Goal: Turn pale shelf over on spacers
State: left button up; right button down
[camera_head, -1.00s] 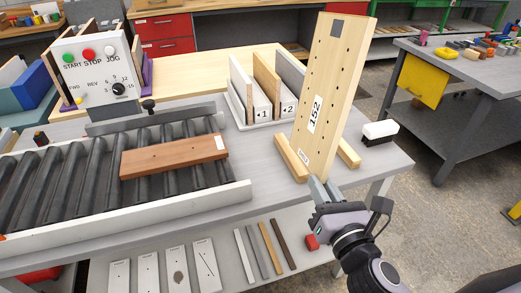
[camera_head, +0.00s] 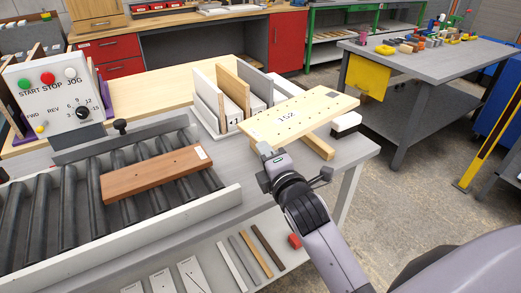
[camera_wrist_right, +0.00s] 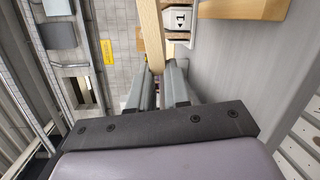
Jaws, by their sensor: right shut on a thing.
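The pale shelf (camera_head: 305,115) is a light wooden board with rows of holes, a label reading 152 and a dark square near its far right corner. It lies close to flat, label face up, over the spacers. One spacer (camera_head: 319,148) shows under its right side; the other is mostly hidden by the board and my gripper. My right gripper (camera_head: 267,153) is shut on the near left end of the shelf. In the right wrist view the fingers (camera_wrist_right: 160,88) close on a pale board edge (camera_wrist_right: 150,35). I cannot tell if the shelf touches both spacers. My left gripper is not in view.
A rack (camera_head: 208,118) with upright boards stands just left of the shelf. A roller conveyor (camera_head: 70,215) carries a reddish-brown board (camera_head: 155,174). A white-and-black block (camera_head: 345,123) sits by the table's right edge. Strips and plates lie on the lower shelf (camera_head: 225,215).

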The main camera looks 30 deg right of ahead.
jog(key=f+b, duration=0.2)
jog(key=w+f+m+b, duration=0.1)
jog(key=f+b, duration=0.1)
jog(key=f+m+b, duration=0.1)
jog(key=f+b, duration=0.1)
jog(key=b, duration=0.1)
jog(key=shift+w+a+f, duration=0.1)
jog(key=shift+w+f, duration=0.2)
jog(key=shift+w, duration=0.1)
jog(key=shift+f, duration=0.25)
dwell(0.6)
jog(key=shift+f, duration=0.1)
jog(key=shift+s+f+t+b, duration=0.1)
jog(key=shift+f+t+b, duration=0.5)
jog(key=shift+b, duration=1.5)
